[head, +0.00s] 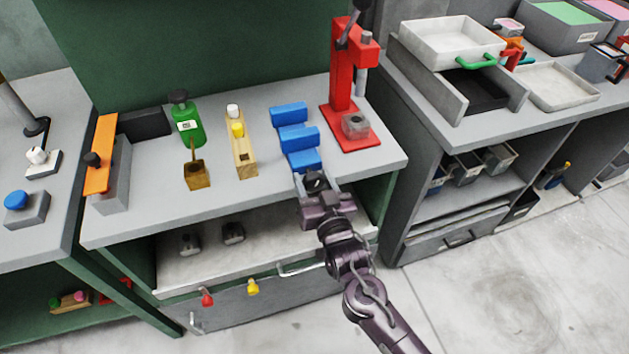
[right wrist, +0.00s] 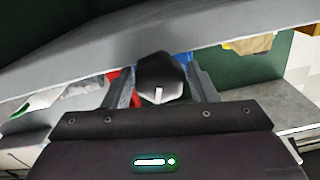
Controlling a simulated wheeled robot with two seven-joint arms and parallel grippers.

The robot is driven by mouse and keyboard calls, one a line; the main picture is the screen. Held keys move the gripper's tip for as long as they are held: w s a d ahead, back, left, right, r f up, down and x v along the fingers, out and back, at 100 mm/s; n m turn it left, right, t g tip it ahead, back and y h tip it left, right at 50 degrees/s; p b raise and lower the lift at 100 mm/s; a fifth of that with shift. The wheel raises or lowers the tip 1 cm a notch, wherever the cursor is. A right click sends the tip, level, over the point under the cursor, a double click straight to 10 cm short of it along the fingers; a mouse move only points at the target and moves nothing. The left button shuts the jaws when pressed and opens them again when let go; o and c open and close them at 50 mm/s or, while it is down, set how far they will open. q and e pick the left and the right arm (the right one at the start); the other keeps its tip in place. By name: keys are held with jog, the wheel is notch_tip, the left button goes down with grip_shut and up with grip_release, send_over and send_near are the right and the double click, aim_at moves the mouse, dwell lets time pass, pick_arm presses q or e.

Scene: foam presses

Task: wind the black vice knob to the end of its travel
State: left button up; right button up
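The blue vice (head: 296,137) stands on the grey bench top near its front edge. Its black knob (head: 315,182) faces the front, and in the right wrist view the black knob (right wrist: 160,78) is large and central, with a white mark on it. My right gripper (head: 316,187) is at the knob, with one finger on each side. In the right wrist view the right gripper's fingers (right wrist: 160,88) stand apart around the knob, with what looks like a narrow gap beside it. The left gripper does not show.
A red press (head: 343,95) stands right of the vice. A wooden block with a yellow piece (head: 243,148), a green bottle (head: 187,122) and an orange-topped fixture (head: 101,150) stand to the left. The bench's front edge and a shelf (head: 210,260) lie close below the gripper.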

jog(key=shift+w, duration=0.1)
jog(key=b+v, duration=0.1)
jog(key=v, duration=0.6)
jog(key=shift+s, duration=0.4)
